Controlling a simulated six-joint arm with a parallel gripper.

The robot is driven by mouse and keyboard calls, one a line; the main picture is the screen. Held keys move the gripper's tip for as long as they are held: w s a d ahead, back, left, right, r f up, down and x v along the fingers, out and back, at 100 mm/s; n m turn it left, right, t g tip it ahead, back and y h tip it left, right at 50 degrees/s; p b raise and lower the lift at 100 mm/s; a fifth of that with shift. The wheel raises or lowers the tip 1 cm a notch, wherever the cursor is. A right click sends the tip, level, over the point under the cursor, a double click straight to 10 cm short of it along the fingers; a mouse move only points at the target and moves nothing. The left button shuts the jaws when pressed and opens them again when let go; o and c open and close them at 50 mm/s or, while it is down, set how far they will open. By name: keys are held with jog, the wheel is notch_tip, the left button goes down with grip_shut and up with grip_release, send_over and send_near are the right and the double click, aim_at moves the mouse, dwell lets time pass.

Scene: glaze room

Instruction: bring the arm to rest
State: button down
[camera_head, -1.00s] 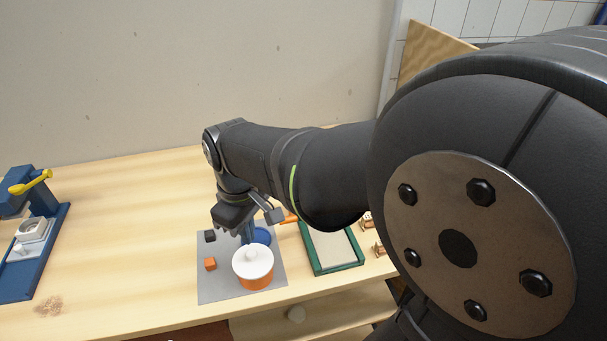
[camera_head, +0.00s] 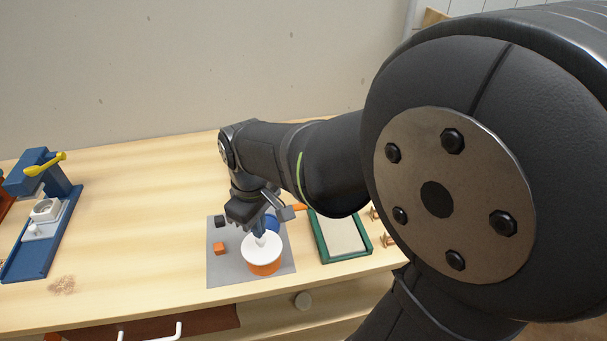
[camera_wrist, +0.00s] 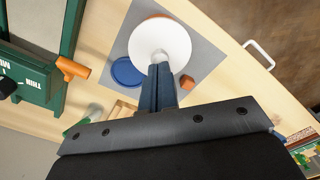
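My gripper (camera_head: 262,232) hangs down above a round pot with an orange body (camera_head: 264,269) and a white lid (camera_head: 270,249). In the wrist view its two blue-grey fingers (camera_wrist: 160,70) lie side by side with hardly any gap, so it looks shut. The tips are at or just above the lid's white knob; whether they touch it is hard to tell. The lid (camera_wrist: 172,36) sits on the pot. No object shows clearly between the fingers. My arm reaches in from the right.
The table between is clear.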

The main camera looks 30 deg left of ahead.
jog(key=shift+f, duration=0.65)
jog(key=shift+f, duration=0.1)
notch_tip(320, 180, up, 7)
dwell(1.2)
jog(key=shift+f, duration=0.1)
jog(key=shift+f, duration=3.2)
notch_tip(320, 180, up, 6)
jog(key=shift+r, duration=0.2)
jog(key=shift+f, duration=1.4)
